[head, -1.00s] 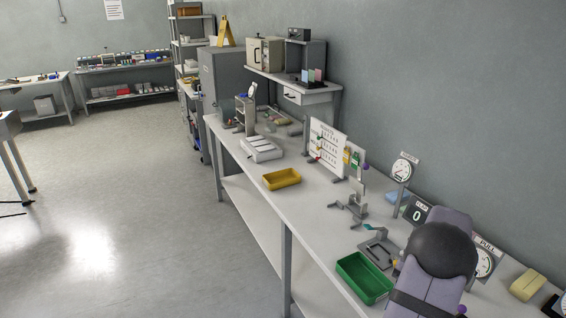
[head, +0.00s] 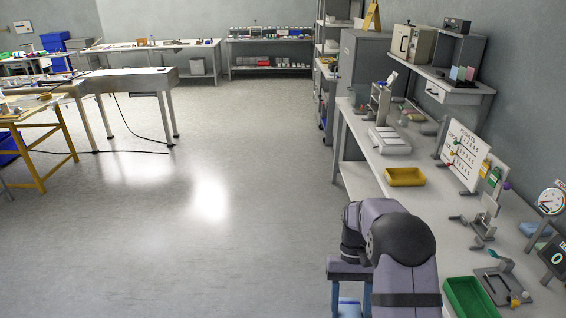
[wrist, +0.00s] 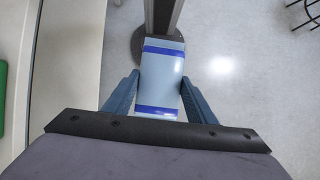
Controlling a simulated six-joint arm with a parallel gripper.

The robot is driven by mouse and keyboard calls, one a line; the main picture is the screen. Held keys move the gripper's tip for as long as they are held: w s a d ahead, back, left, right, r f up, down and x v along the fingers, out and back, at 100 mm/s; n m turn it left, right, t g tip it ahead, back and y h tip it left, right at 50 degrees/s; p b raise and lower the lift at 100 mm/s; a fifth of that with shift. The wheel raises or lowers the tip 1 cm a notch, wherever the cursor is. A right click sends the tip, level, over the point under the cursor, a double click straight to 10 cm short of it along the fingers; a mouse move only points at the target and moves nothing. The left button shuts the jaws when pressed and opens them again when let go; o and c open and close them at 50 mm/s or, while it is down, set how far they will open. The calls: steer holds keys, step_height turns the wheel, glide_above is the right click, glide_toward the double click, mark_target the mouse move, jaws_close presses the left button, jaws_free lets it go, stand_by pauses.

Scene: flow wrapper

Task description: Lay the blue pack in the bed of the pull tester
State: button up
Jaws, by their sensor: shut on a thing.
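My gripper (head: 350,296) is over the floor, left of the bench, with its blue fingers pointing down. In the wrist view my gripper (wrist: 160,92) is shut on the blue pack (wrist: 161,75), one finger along each side. The pack is light blue with a dark blue band near each end. In the head view only a small part of the pack (head: 349,307) shows between the fingers, at the bottom edge.
The bench (head: 436,205) runs along the right wall. It bears a green tray (head: 470,298), a flat grey fixture with a teal lever (head: 497,284), a yellow tray (head: 405,177) and a results board (head: 465,155). The floor (head: 215,215) to the left is open.

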steer(key=shift+a+n+h, duration=0.3)
steer(key=shift+a+n, duration=0.2)
steer(key=shift+a, duration=1.05)
steer(key=shift+d, duration=0.1)
steer(key=d+n+t+h+p, duration=0.1)
steer(key=d+n, duration=0.3)
steer(key=d, duration=0.9)
steer(key=s+d+n+t+h+p, duration=0.1)
steer(key=d+n, duration=0.3)
steer(key=d, duration=1)
steer(key=s+d+r+n+t+h+p, duration=0.1)
steer(key=d+n+h+p, duration=0.2)
steer(key=d, duration=1)
steer(key=shift+s+d+n, duration=0.1)
steer(key=shift+d+n, duration=0.05)
steer(key=shift+n, duration=0.45)
steer(key=s+d+r+n+t+h+p, duration=0.1)
steer(key=s+d+n, duration=0.4)
steer(key=d, duration=0.8)
steer(key=s+r+t+p, duration=0.1)
steer(key=s+t, duration=0.1)
steer(key=s, duration=0.1)
steer(key=shift+s+r+n, duration=0.2)
steer(key=shift+s+n, duration=0.05)
steer(key=shift+n, duration=0.15)
steer(key=shift+d+f, duration=0.1)
steer(key=shift+f, duration=0.05)
step_height(320, 180, down, 7)
steer(key=b, duration=0.7)
steer(key=shift+r, duration=0.2)
